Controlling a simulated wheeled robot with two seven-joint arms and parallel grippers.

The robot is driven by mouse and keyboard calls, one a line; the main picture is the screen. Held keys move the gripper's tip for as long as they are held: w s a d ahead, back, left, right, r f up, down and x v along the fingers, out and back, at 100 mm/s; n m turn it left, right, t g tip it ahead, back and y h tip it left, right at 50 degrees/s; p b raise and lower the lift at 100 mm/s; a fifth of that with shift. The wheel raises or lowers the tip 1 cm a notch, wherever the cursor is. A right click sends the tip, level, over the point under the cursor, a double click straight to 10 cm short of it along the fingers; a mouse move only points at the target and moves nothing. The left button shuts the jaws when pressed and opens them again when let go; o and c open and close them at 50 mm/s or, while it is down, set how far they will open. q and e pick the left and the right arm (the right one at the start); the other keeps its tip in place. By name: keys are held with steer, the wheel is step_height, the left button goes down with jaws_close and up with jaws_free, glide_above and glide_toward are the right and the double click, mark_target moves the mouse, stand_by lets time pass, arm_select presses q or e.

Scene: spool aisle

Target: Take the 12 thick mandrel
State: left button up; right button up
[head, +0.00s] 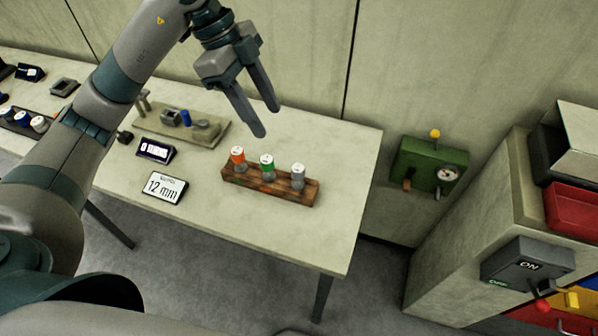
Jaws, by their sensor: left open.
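A brown wooden block (262,188) sits near the right end of the pale table, with three upright pegs in a row. One peg has an orange body (238,158), one a green body (267,163) and one a grey body (298,176). Each has a white top with markings too small to read, so I cannot tell which is the 12 mandrel. A white sign (165,187) reading "12 mm" stands left of the block. My left gripper (269,121) is open and empty above and behind the block, fingers pointing down. My right gripper is not in view.
A tan board with a blue cylinder (186,118) and small fittings lies behind a dark display (155,150). More pegs stand at far left. A green wall box (430,166) and a cabinet with an ON switch (527,262) are at right. The table front is clear.

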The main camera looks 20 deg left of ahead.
arm_select(q)
steer(key=p, duration=0.3)
glide_toward(297, 168)
steer(key=x, duration=0.5)
steer(key=shift+s, duration=0.2)
steer(key=shift+f, duration=0.25)
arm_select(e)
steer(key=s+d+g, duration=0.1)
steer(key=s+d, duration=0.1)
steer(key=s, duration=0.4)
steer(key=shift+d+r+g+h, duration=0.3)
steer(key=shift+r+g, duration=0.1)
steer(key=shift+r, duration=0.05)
arm_select(q)
steer(key=shift+d, duration=0.1)
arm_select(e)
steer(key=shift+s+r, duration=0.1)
arm_select(q)
steer(key=shift+w+d+f+p, duration=0.1)
steer(key=shift+d+f+p, duration=0.25)
steer(key=shift+f, duration=0.3)
steer(key=p+x, duration=0.1)
steer(key=x, duration=0.2)
steer(key=shift+w, duration=0.1)
steer(key=shift+f, duration=0.4)
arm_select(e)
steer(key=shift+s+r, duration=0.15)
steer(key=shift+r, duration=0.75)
